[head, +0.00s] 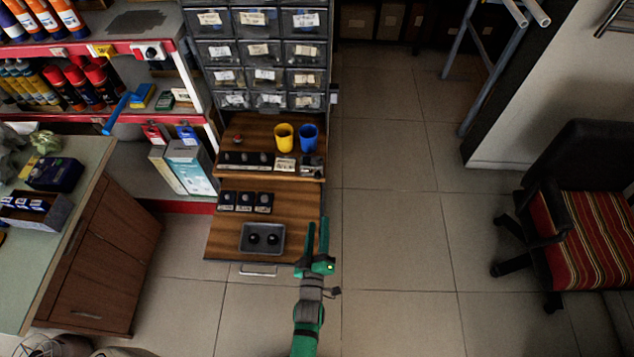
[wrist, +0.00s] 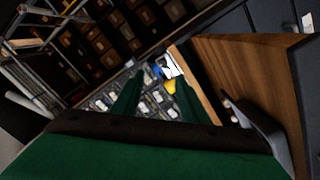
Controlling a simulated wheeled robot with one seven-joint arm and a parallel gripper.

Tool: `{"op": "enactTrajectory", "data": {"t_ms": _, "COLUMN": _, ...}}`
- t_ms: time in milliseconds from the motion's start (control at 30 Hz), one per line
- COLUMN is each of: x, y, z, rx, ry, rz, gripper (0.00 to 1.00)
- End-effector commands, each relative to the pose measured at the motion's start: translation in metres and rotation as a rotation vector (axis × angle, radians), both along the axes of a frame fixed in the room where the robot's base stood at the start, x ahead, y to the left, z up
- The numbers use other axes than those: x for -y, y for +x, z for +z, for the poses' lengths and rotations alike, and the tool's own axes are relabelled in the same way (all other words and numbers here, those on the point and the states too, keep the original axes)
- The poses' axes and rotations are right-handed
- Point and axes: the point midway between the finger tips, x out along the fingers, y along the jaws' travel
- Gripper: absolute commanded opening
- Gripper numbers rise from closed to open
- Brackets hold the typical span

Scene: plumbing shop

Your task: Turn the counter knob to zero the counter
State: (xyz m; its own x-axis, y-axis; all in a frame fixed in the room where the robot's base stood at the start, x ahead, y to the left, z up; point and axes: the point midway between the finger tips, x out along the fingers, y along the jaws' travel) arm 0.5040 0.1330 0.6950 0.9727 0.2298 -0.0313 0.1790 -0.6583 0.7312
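A small dark device with a metallic part (head: 311,163) sits at the right end of the raised wooden shelf in the head view. It may be the counter, but it is too small to make out a knob. A white labelled card or box (head: 286,164) is just left of it. My green gripper (head: 317,228) is at the right edge of the lower wooden board, in front of the shelf. Its two fingers are apart with nothing between them. Both fingers also show in the wrist view (wrist: 158,92), pointing toward the cups and drawers, tilted.
Yellow (head: 283,137) and blue (head: 308,138) cups stand behind the device. The lower board (head: 225,228) holds a grey tray (head: 262,238) with two dark round pieces and three small labelled blocks (head: 245,202). Drawers (head: 258,50) rise behind. Floor to the right is clear up to a chair (head: 585,215).

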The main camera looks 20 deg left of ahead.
Motion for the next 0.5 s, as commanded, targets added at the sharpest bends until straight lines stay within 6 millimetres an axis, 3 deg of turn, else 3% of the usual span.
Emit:
{"op": "enactTrajectory", "data": {"t_ms": 33, "x": -0.008, "y": 0.017, "z": -0.001, "rx": 0.019, "ry": -0.035, "rz": 0.014, "gripper": 0.40}}
{"op": "enactTrajectory", "data": {"t_ms": 200, "x": -0.024, "y": 0.050, "z": -0.002, "rx": 0.059, "ry": -0.120, "rz": 0.042, "gripper": 0.40}}
{"op": "enactTrajectory", "data": {"t_ms": 500, "x": -0.033, "y": 0.075, "z": -0.002, "rx": 0.073, "ry": -0.150, "rz": 0.050, "gripper": 0.40}}
